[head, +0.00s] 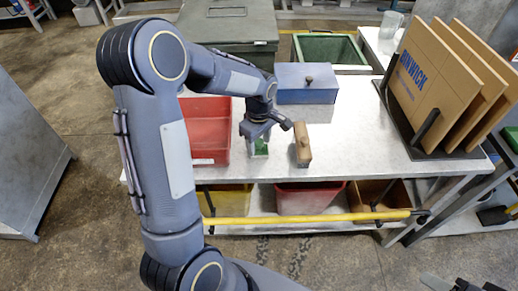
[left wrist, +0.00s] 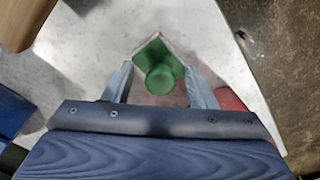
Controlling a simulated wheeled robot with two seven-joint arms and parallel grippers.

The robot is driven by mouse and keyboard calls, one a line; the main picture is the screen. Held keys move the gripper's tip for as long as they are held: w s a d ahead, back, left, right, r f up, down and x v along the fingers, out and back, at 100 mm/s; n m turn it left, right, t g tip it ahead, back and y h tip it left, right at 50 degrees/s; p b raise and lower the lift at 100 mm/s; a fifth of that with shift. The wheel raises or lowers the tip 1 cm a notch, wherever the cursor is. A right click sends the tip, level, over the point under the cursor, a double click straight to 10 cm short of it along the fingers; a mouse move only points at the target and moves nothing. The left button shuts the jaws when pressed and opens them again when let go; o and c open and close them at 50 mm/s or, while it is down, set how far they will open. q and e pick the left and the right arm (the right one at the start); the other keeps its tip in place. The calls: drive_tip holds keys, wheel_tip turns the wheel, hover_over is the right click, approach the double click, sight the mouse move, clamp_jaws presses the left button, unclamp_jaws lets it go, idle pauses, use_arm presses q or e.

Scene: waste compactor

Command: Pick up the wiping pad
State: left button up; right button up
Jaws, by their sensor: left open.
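The wiping pad (left wrist: 160,74) is a small square green pad with a round green knob on top. It lies on the light worktop, and in the head view part of it shows (head: 260,148) under my left gripper. My left gripper (head: 259,143) is open above the pad. In the left wrist view, its two fingers (left wrist: 159,85) stand on either side of the knob, with gaps visible and nothing held. Only a small part of what seems to be my right gripper (head: 456,284) shows at the bottom right edge; its jaws are unclear.
A red bin (head: 208,148) stands left of the pad. A wooden-handled tool (head: 302,146) stands close on the right. A blue lidded box (head: 306,92) is behind. Cardboard sheets (head: 432,78) stand in a rack at the right. A yellow rail (head: 310,219) runs below the front edge.

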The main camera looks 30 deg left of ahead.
sight(259, 141)
use_arm(q)
drive_tip(key=shift+c, duration=0.2)
drive_tip(key=c, duration=1)
drive_tip(key=shift+r, duration=0.45)
wheel_tip(259, 141, up, 2)
drive_tip(key=shift+r, duration=0.2)
drive_tip(key=s+r, duration=0.3)
drive_tip(key=s, duration=0.1)
drive_tip(key=s+r+b, duration=0.1)
drive_tip(key=s+r, duration=0.2)
drive_tip(key=s, duration=0.2)
drive_tip(key=s+r+b, duration=0.1)
drive_tip(key=s+r, duration=0.2)
drive_tip(key=s, duration=0.2)
drive_tip(key=shift+d+r, duration=0.1)
drive_tip(key=shift+r, duration=0.3)
